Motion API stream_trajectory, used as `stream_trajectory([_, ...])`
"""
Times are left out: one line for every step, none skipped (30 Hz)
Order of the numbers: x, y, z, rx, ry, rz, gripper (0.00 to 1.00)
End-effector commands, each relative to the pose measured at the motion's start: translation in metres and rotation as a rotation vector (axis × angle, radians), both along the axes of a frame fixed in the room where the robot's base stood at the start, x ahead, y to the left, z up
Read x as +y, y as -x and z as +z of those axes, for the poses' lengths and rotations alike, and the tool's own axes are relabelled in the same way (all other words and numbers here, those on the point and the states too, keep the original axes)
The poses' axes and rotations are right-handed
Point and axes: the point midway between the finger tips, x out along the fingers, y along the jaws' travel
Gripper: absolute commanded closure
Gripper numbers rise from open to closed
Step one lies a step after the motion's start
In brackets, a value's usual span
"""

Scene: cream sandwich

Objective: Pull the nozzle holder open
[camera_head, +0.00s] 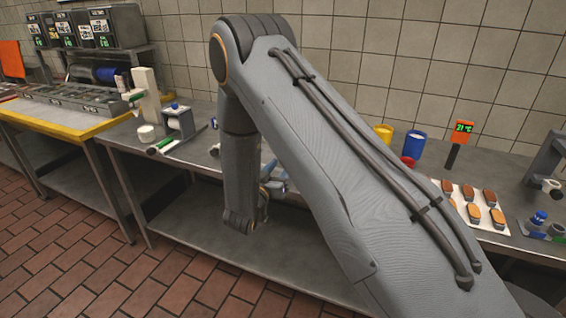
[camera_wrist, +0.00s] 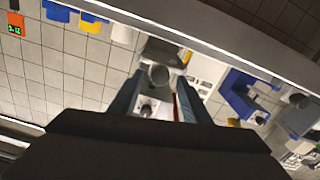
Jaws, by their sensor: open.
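My gripper (camera_head: 274,178) is mostly hidden behind my own arm in the head view; only bluish finger parts show low over the counter. In the wrist view its two blue-grey fingers (camera_wrist: 156,98) stand apart, with no object clearly held between them. Beyond them are a grey round piece (camera_wrist: 159,75) and a pale piece with a dark knob (camera_wrist: 147,107). I cannot tell whether either belongs to the nozzle holder. In the head view a grey stand with a blue top (camera_head: 180,122) and a green-handled tool (camera_head: 160,146) stand left of my arm.
A cream stand (camera_head: 146,95) and white round tub (camera_head: 146,133) are at the left. At the right are a yellow cup (camera_head: 383,133), a blue cup (camera_head: 415,143), a temperature display (camera_head: 464,131), a white tray (camera_head: 489,224) of filled pieces and a grey stand (camera_head: 548,165).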

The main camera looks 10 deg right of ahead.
Motion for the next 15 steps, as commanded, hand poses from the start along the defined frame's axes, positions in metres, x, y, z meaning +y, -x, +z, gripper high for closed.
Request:
stream_trajectory([-0.0042,-0.0038,0.0003,0.001,0.0,-0.001,0.57])
stream_trajectory([-0.0056,-0.006,0.0001,0.001,0.0,-0.001,0.57])
stream_trajectory([-0.0069,-0.0082,0.0,0.001,0.0,0.0,0.57])
stream_trajectory([-0.0077,-0.0096,-0.0002,0.001,0.0,0.0,0.57])
stream_trajectory([-0.0083,-0.0106,-0.0003,0.001,0.0,0.0,0.57])
stream_trajectory([-0.0089,-0.0115,-0.0004,0.002,0.001,0.001,0.57])
stream_trajectory([-0.0091,-0.0119,-0.0004,0.002,0.001,0.001,0.57])
stream_trajectory([-0.0093,-0.0122,-0.0005,0.002,0.001,0.001,0.57])
stream_trajectory([-0.0094,-0.0123,-0.0006,0.002,0.001,0.001,0.57])
stream_trajectory([-0.0093,-0.0124,-0.0006,0.002,0.001,0.001,0.57])
stream_trajectory([-0.0093,-0.0123,-0.0006,0.002,0.001,0.001,0.57])
stream_trajectory([-0.0093,-0.0123,-0.0006,0.002,0.001,0.001,0.57])
stream_trajectory([-0.0093,-0.0123,-0.0006,0.002,0.001,0.001,0.57])
stream_trajectory([-0.0093,-0.0123,-0.0006,0.002,0.0,0.001,0.58])
stream_trajectory([-0.0092,-0.0122,-0.0006,0.002,0.0,0.001,0.65])
